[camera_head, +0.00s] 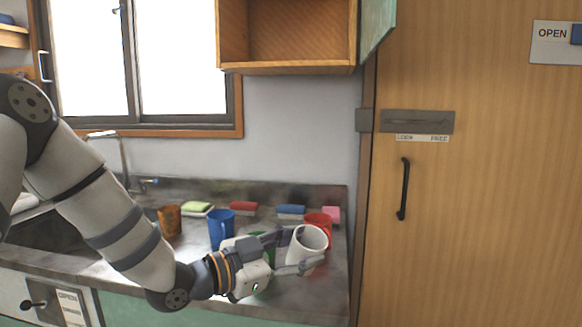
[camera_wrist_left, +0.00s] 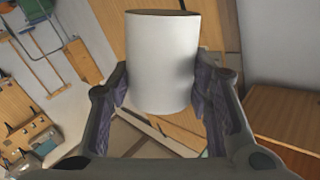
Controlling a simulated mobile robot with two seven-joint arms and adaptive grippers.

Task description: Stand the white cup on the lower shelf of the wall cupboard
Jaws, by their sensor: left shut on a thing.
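The white cup (camera_head: 308,243) is held at the front right of the counter, roughly upright with its mouth up. My left gripper (camera_head: 290,254) is shut on it, one finger on each side. In the left wrist view the cup (camera_wrist_left: 162,62) sits between both fingers of the gripper (camera_wrist_left: 162,100). How far its base is above the counter is hard to tell. The wall cupboard (camera_head: 290,69) hangs above and behind the cup; its visible compartment is open and looks empty. Its upper part is cut off by the picture edge. My right gripper is not in view.
A red mug (camera_head: 318,220) stands close behind the cup. A blue mug (camera_head: 219,230), a green item (camera_head: 262,288) partly behind my gripper, and an orange-brown mug (camera_head: 170,219) are on the counter. The cupboard's green door (camera_head: 378,25) stands open at right. A tall wooden door (camera_head: 480,200) flanks the counter.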

